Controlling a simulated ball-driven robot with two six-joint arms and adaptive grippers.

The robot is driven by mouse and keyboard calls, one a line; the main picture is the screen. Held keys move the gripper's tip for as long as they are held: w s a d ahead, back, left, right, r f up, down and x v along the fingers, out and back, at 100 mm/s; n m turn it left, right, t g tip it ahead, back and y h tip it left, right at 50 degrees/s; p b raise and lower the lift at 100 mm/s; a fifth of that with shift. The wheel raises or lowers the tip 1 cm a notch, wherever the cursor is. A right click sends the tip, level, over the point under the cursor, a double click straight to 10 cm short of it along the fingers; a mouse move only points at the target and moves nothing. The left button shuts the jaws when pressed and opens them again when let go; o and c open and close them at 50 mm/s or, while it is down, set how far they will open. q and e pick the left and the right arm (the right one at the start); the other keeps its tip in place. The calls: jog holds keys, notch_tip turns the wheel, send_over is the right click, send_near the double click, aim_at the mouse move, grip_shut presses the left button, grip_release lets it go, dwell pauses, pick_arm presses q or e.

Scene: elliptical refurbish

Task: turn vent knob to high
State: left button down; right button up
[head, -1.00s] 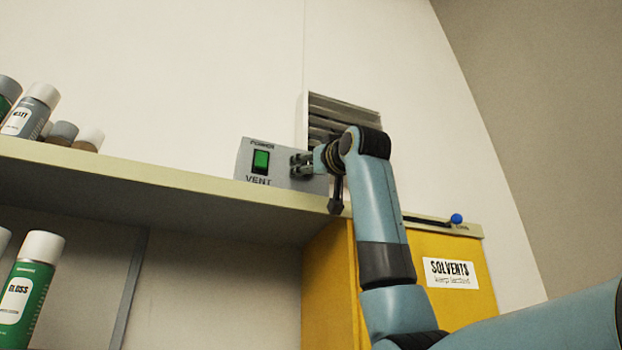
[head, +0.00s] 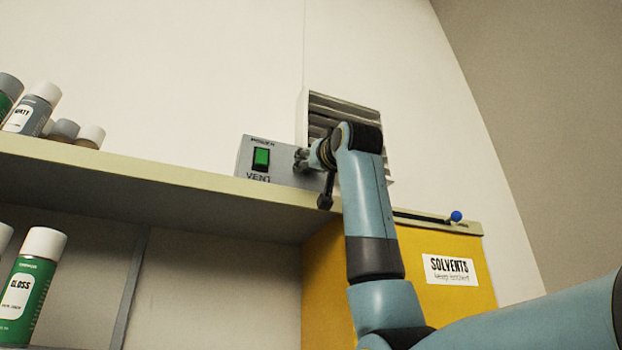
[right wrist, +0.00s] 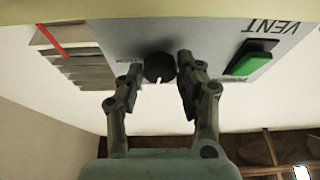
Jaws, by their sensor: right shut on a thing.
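The vent control box (head: 285,177) is a grey panel on the shelf, marked VENT, with a lit green switch (head: 261,158). In the right wrist view, which shows the panel upside down, the round black vent knob (right wrist: 158,68) has a small light notch on its rim. My right gripper (right wrist: 160,77) is shut on the knob, one finger on each side. In the head view my right gripper (head: 301,160) is at the box's right part and hides the knob. My left gripper is not in view.
A louvred wall vent (head: 345,105) is behind my right wrist. A yellow solvents cabinet (head: 325,275) stands below, with a blue-tipped lever (head: 456,216) on top. Spray cans (head: 38,108) stand on the shelf (head: 150,185) at left, and a green can (head: 28,285) stands below it.

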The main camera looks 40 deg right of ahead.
jog(key=m+g+h, duration=0.2)
jog(key=m, duration=0.5)
jog(key=m+g+h+p, duration=0.1)
jog(key=m+g+h, duration=0.1)
jog(key=m, duration=0.4)
jog(key=a+m+g+h+p, duration=0.1)
jog(key=m+g, duration=0.1)
jog(key=m, duration=0.5)
jog(key=shift+w+r+m+h, duration=0.1)
jog(key=shift+r+m+h, duration=0.2)
jog(key=shift+r+h, duration=0.1)
jog(key=shift+d+f+g, duration=0.1)
jog(key=shift+g, duration=0.2)
jog(key=o, duration=1.1)
jog(key=shift+o, duration=0.2)
jog(key=v, duration=1.2)
